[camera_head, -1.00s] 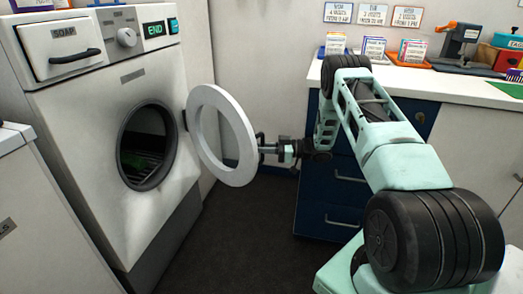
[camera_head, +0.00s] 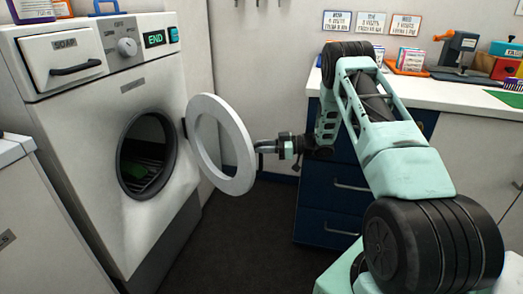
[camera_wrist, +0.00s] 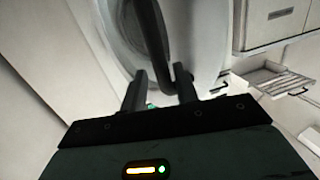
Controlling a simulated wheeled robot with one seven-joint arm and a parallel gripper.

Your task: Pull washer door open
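The white washer (camera_head: 95,210) stands at the left with a dark round opening. Its ring-shaped door (camera_head: 207,165) is swung well out, hinged at the right side of the opening. My gripper (camera_head: 261,152) is at the far side of the door, close to its rim. In the wrist view, the two dark fingers (camera_wrist: 160,80) stand apart, with a dark curved bar (camera_wrist: 150,30), apparently the door handle, between or just beyond their tips. Firm contact is not clear. The handle is hidden in the head view.
A blue drawer cabinet (camera_head: 325,205) with a white counter (camera_head: 460,95) stands right of the door, under my arm. A pale cabinet (camera_head: 45,225) is at the near left. Dark floor (camera_head: 235,235) is clear between washer and drawers.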

